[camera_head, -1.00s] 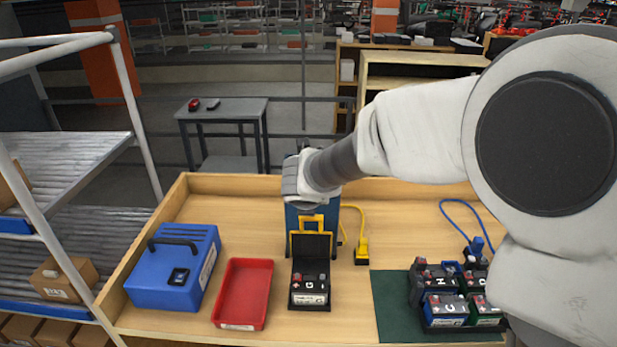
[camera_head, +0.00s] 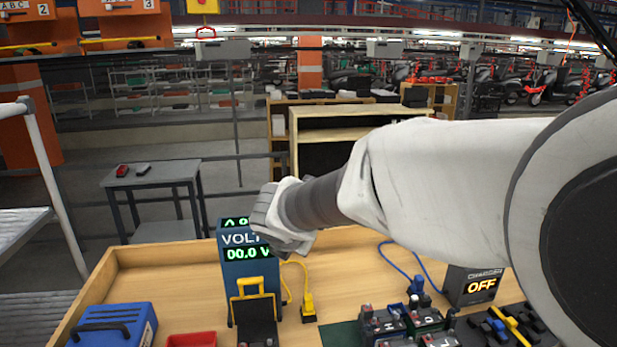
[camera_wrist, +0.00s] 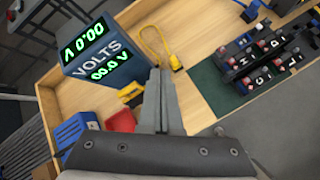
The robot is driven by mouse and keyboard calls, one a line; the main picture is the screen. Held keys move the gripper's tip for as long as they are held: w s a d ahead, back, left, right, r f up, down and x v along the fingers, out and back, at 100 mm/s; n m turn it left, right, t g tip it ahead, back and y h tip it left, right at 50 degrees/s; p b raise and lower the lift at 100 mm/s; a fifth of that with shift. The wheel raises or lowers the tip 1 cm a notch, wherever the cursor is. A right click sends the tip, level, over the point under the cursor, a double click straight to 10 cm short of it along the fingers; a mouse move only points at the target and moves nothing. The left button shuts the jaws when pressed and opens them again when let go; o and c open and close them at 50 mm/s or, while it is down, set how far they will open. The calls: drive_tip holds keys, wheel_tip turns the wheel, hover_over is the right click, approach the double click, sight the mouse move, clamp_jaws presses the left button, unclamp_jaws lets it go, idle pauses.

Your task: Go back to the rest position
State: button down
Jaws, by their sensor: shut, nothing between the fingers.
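My arm reaches in from the right in the head view. My gripper shows in the wrist view (camera_wrist: 160,88), with its fingers together and nothing between them. It is raised above the wooden workbench (camera_head: 350,262). In the head view the wrist is in front of the upper right part of the blue volt meter (camera_head: 242,288), and the fingers cannot be made out there. The meter, also in the wrist view (camera_wrist: 122,68), reads 00.0 V.
A blue box (camera_head: 112,328), a red tray (camera_head: 192,340) and a yellow connector (camera_head: 308,305) lie on the bench. Several batteries (camera_head: 405,325) stand at the right, near a charger reading OFF (camera_head: 480,287). A grey table (camera_head: 150,175) stands behind.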

drive_tip(key=s+d+m+g+h+b, duration=0.2)
drive_tip(key=s+d+m+b, duration=0.1)
drive_tip(key=s+d+m, duration=1.2)
drive_tip(key=s+d+f+m+y+b, duration=0.1)
drive_tip(key=s+d+f+m, duration=0.1)
drive_tip(key=s+m, duration=0.3)
drive_tip(key=s+d+f+m+g+y+b, duration=0.1)
drive_tip(key=s+m, duration=0.4)
drive_tip(key=m, duration=0.5)
drive_tip(key=shift+d+f, duration=0.35)
drive_tip(key=shift+d, duration=0.45)
drive_tip(key=shift+s, duration=0.1)
